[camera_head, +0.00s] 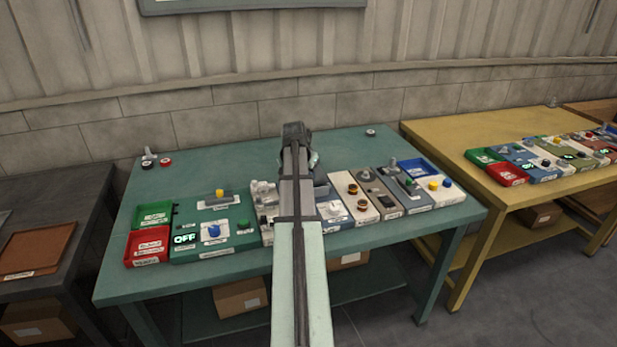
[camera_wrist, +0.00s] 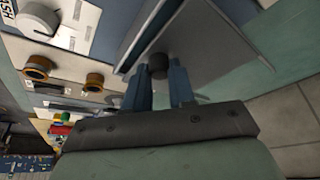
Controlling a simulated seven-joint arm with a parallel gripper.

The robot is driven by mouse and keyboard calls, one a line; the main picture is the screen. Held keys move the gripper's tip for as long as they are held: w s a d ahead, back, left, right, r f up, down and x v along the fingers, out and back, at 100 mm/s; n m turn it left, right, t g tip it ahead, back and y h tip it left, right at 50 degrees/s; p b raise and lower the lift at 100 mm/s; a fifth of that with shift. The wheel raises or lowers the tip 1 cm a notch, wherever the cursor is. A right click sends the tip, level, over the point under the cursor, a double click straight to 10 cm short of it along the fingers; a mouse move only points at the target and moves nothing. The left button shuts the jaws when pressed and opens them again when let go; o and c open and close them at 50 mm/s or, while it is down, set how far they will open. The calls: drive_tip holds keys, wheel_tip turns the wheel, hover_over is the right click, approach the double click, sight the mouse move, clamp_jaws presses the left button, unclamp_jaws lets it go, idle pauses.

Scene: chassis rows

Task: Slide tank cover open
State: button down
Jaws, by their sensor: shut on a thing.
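The tank cover (camera_wrist: 215,52) shows in the wrist view as a flat grey plate with a dark round knob (camera_wrist: 158,66). My gripper (camera_wrist: 159,84) has its two blue fingers on either side of this knob and is shut on it. A narrow pale strip runs along the cover's left edge. In the head view my arm stands in front of the middle of the green bench and hides most of the cover and my fingertips.
A row of panels with knobs and switches runs along the green bench (camera_head: 215,160). Red (camera_head: 147,243) and green bins stand at its left end, and a blue tray (camera_head: 415,167) at its right. The bench's back strip is mostly clear. A yellow bench (camera_head: 440,130) stands at right.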

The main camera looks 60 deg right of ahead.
drive_tip(key=w+d, duration=0.7)
drive_tip(key=c, duration=0.9)
unclamp_jaws()
drive_tip(key=shift+c, duration=0.2)
drive_tip(key=v, duration=1.4)
drive_tip(key=shift+f, duration=0.1)
